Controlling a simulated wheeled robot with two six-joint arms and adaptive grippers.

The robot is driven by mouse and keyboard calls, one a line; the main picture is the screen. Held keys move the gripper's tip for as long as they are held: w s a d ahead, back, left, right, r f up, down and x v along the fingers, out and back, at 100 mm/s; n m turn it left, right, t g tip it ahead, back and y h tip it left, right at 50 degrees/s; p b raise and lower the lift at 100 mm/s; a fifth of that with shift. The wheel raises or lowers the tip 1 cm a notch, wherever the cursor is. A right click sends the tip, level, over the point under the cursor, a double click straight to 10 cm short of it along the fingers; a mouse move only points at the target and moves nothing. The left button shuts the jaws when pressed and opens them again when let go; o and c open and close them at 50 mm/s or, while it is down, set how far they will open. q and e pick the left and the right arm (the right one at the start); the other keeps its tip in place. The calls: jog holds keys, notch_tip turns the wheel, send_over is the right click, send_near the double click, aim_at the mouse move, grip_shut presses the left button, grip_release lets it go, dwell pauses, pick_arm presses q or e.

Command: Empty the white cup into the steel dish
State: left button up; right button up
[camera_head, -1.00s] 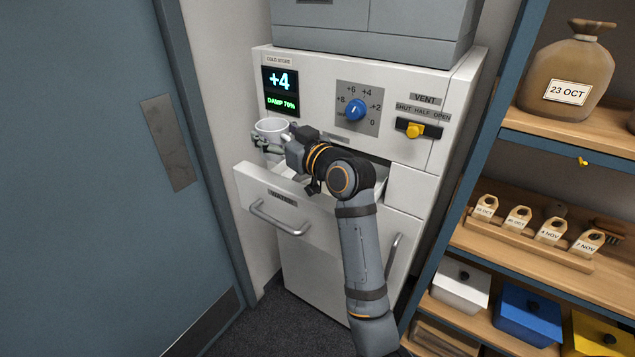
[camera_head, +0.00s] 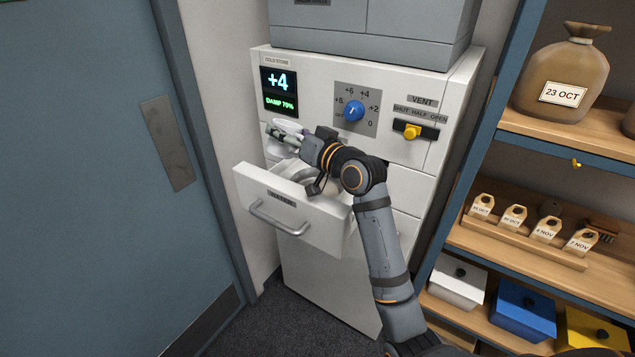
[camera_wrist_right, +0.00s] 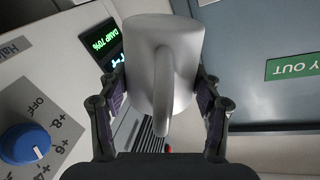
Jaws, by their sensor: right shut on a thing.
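My right gripper (camera_head: 284,137) is shut on the white cup (camera_head: 288,126), above the left rear part of an open drawer. In the right wrist view the cup (camera_wrist_right: 152,60) sits between the two fingers (camera_wrist_right: 163,95), its handle facing the camera. A grey rounded rim, seemingly the steel dish (camera_head: 293,172), shows in the drawer below the gripper, partly hidden by my right arm and the drawer front. My left gripper is not in view.
The white drawer (camera_head: 272,205) stands out from the cold store cabinet (camera_head: 315,110). The cabinet's display, blue dial (camera_head: 354,111) and yellow vent slider (camera_head: 412,131) are close behind the arm. A blue door (camera_head: 85,180) is at left, a shelf unit at right.

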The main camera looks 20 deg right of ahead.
aim_at(298, 135)
jog(key=shift+w+d+f+m, duration=0.25)
jog(key=shift+d+f+m, duration=0.1)
jog(key=shift+d+m, duration=0.2)
jog(key=shift+w+d+f+m, duration=0.2)
jog(key=shift+d+f+m, duration=0.15)
jog(key=shift+d+m, duration=0.15)
jog(key=shift+w+d+f+m, duration=0.1)
jog(key=shift+d+f+m, duration=0.05)
jog(key=shift+m, duration=0.3)
jog(key=shift+w+d+f+m, duration=0.15)
jog(key=shift+f+m, duration=0.45)
jog(key=shift+m, duration=0.6)
jog(key=shift+d+f, duration=0.1)
jog(key=shift+f, duration=0.05)
jog(key=shift+d+f+m+p, duration=0.1)
jog(key=shift+f+m+p, duration=0.2)
jog(key=shift+m+p, duration=0.45)
jog(key=shift+f+m, duration=0.2)
jog(key=shift+m, duration=0.25)
jog(key=shift+w+d+f+m+p, duration=0.2)
jog(key=shift+f+m+p, duration=0.35)
jog(key=shift+m, duration=0.25)
jog(key=shift+w+d+f+m, duration=0.4)
jog(key=shift+d+f+m, duration=0.25)
jog(key=shift+m, duration=0.25)
